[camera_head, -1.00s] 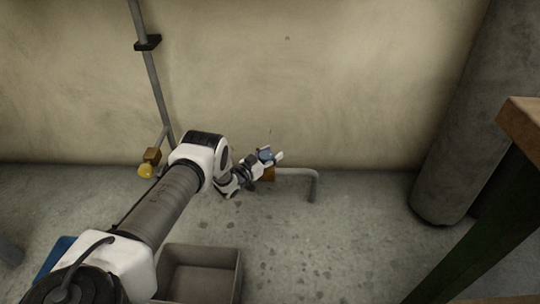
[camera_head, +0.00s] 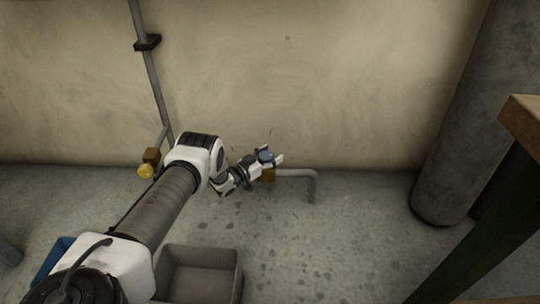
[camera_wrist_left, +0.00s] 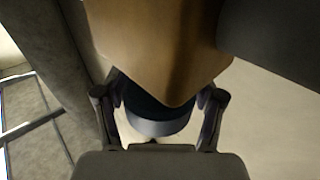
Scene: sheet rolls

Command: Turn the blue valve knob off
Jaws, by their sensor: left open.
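The blue valve knob (camera_head: 265,155) sits on a brass valve body (camera_head: 268,175) on a grey pipe near the foot of the wall. My left gripper (camera_head: 268,158) is at the knob, with its fingers on either side of it. In the left wrist view the brass body (camera_wrist_left: 160,45) fills the upper middle. The knob (camera_wrist_left: 160,126) shows dark and bluish between the two fingers of my left gripper (camera_wrist_left: 160,112). The jaws are open around it; whether a finger touches it I cannot tell. My right gripper is not in view.
A second valve with a yellow knob (camera_head: 146,171) is on the upright pipe (camera_head: 152,75) at left. A grey bin (camera_head: 240,275) and a blue bin lie on the floor below my arm. A thick grey column (camera_head: 445,160) and a wooden-topped table (camera_head: 525,125) stand at right.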

